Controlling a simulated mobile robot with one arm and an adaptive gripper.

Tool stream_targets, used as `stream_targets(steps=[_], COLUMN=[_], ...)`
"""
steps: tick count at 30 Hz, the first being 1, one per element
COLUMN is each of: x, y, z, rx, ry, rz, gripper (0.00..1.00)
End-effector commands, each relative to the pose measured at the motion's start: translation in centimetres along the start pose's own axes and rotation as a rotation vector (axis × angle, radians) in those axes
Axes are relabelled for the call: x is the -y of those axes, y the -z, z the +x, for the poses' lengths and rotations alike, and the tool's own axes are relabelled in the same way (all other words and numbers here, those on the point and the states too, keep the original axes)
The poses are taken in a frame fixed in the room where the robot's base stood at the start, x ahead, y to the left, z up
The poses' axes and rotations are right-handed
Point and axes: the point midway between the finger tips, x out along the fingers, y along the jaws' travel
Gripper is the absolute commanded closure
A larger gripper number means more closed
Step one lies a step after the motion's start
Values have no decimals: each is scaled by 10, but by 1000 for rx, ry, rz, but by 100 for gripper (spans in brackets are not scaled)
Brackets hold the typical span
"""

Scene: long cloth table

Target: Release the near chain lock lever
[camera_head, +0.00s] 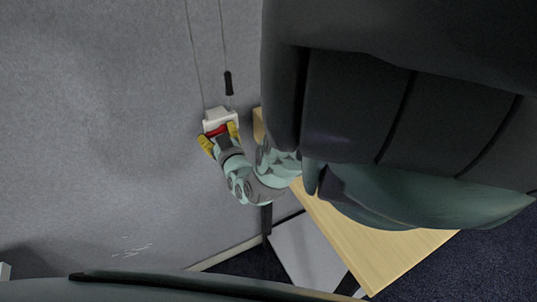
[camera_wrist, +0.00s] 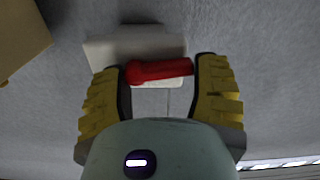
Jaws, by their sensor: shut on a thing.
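The chain lock lever is a red bar (camera_head: 214,131) on a white housing (camera_head: 219,115) fixed to the grey wall. In the wrist view the red lever (camera_wrist: 160,70) lies crosswise between the two yellow fingers, in front of the white housing (camera_wrist: 105,52). My gripper (camera_head: 220,136) is at the wall, and in the wrist view my gripper (camera_wrist: 158,72) is shut on the lever, with a finger at each end of it. Part of the housing is hidden behind the lever and fingers. Only one such lever shows.
Two thin lines run up the wall from the housing, one carrying a black grip (camera_head: 228,83). A light wooden table (camera_head: 385,260) stands to the right, partly hidden by my body. Bare wall (camera_head: 90,130) is free on the left.

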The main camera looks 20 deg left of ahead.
Motion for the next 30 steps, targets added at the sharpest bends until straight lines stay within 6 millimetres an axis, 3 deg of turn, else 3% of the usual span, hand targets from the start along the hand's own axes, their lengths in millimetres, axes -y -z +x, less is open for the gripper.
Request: stream_targets(steps=[5, 6, 15, 30], x=[-2, -2, -4, -4], y=[-1, -1, -1, -1], z=[-1, -1, -1, -8], rx=[4, 4, 3, 4], ry=[-4, -4, -8, -7], rz=[4, 4, 1, -1], gripper=[72, 32, 1, 0])
